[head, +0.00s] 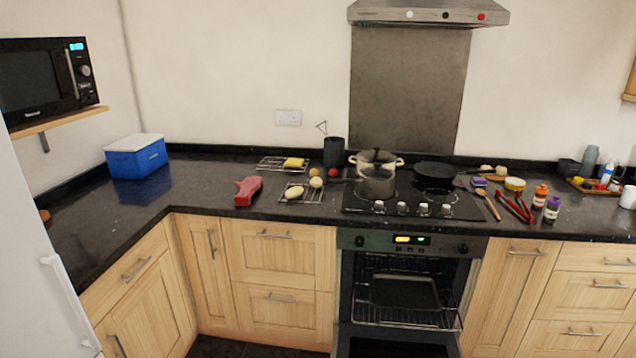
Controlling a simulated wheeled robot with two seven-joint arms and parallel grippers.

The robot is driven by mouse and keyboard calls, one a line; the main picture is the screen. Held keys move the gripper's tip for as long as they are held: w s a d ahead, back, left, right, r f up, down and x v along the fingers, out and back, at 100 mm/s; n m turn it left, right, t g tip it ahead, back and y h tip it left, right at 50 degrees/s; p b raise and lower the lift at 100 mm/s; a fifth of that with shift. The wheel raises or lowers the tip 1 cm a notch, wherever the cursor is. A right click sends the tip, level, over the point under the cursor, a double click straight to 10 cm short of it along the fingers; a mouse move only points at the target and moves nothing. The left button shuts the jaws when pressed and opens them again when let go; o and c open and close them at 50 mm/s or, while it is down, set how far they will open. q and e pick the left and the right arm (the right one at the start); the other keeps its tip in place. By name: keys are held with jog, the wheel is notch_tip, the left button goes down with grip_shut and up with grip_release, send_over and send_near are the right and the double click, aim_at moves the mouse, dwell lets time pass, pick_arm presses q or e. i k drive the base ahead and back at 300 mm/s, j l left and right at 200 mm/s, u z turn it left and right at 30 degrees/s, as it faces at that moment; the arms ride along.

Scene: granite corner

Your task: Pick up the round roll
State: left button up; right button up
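Neither of my grippers is in view. A small round, pale yellow-tan thing (316,182), which looks like a round roll, sits at the back right edge of the front wire rack (308,199) on the black counter. A longer oval pale roll (294,192) lies on the same rack, to its left and nearer. Two more small pale, rounded things (486,168) sit at the back right of the hob. They are too small to tell whether they are rolls.
An orange ball-like thing (314,172) and a red one (333,172) are close behind. A red oven mitt (247,190) lies left of the rack, pots (377,185) stand on the hob at right. The oven (405,300) is open below. The left counter is largely clear.

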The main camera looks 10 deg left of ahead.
aim_at(315, 182)
jog(key=i+j+z, duration=0.15)
jog(key=i+j, duration=0.15)
jog(key=i+j+z, duration=0.15)
jog(key=i+j, duration=0.15)
jog(key=i+j+z, duration=0.15)
jog(key=i+j, duration=0.15)
jog(key=j, duration=0.2)
jog(key=i+j+z, duration=0.15)
jog(key=j, duration=0.3)
jog(key=i, duration=0.1)
